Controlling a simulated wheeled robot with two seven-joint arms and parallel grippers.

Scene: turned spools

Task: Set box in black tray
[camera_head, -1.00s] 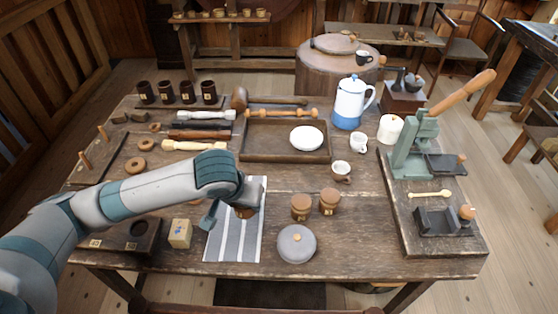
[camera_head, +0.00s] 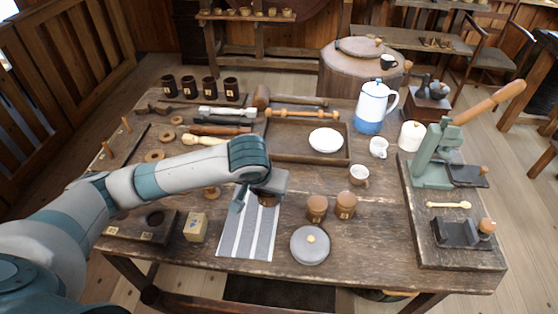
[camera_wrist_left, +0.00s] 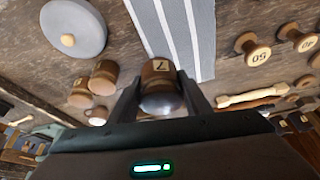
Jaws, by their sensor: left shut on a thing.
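My left gripper (camera_head: 265,193) is shut on a round wooden box marked 7 (camera_wrist_left: 158,84), held upright-looking between the fingers in the left wrist view. In the head view this box (camera_head: 267,199) is mostly hidden by the gripper, over the far part of a striped grey cloth (camera_head: 247,232). A dark wooden tray (camera_head: 287,145) lies behind the gripper, with a white dish (camera_head: 326,139) in its right half; its left half looks bare. I cannot tell for sure that this is the black tray. My right gripper is not in view.
Two similar round wooden boxes (camera_head: 316,208) stand right of the cloth, behind a grey lidded pot (camera_head: 310,245). A small pale block (camera_head: 195,227) sits left of the cloth. A blue-white pot (camera_head: 374,107) and a green press (camera_head: 437,155) stand to the right.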

